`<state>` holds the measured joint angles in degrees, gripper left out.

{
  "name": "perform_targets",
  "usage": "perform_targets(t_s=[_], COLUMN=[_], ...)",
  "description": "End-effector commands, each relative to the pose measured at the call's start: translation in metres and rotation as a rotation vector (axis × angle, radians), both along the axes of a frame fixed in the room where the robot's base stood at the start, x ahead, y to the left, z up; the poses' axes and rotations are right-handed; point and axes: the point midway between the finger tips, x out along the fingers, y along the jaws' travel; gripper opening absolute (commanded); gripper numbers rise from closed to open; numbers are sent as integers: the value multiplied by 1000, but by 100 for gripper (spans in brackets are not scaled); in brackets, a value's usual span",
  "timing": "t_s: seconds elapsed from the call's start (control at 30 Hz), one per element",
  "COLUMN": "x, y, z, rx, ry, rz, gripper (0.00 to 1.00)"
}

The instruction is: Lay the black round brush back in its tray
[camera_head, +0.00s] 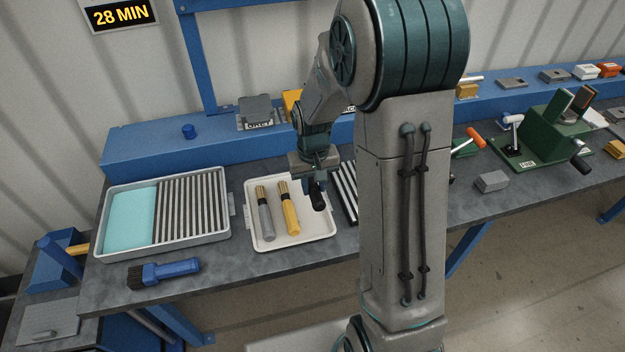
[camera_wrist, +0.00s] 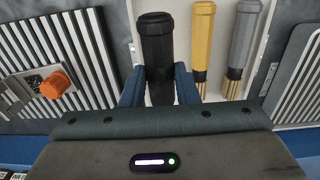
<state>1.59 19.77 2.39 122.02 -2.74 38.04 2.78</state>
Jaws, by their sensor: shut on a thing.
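My gripper (camera_head: 314,178) is shut on the black round brush (camera_head: 317,197), over the right part of the white tray (camera_head: 290,243). In the wrist view the brush (camera_wrist: 157,45) stands between the two fingers (camera_wrist: 158,88), with its handle end toward the top of the picture. A yellow brush (camera_head: 287,212) and a grey brush (camera_head: 265,218) lie side by side in the tray, left of the black one. I cannot tell whether the black brush touches the tray floor.
A larger tray (camera_head: 227,243) with a teal pad and striped slats stands left. A blue-handled brush (camera_head: 165,272) lies near the front edge. A striped rack (camera_head: 345,190) is close on the right. A blue raised ledge (camera_head: 150,150) runs behind.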

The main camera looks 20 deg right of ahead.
Motion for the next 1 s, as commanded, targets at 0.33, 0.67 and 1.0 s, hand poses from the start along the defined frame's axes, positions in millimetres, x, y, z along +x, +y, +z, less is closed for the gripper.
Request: perform_targets(t_s=[0.33, 0.67, 1.0], x=[1, 1, 1], y=[0, 0, 0], z=[-5, -42, -72], rx=[0, 0, 0], ry=[-3, -3, -3], rz=[0, 0, 0], gripper=[0, 0, 0])
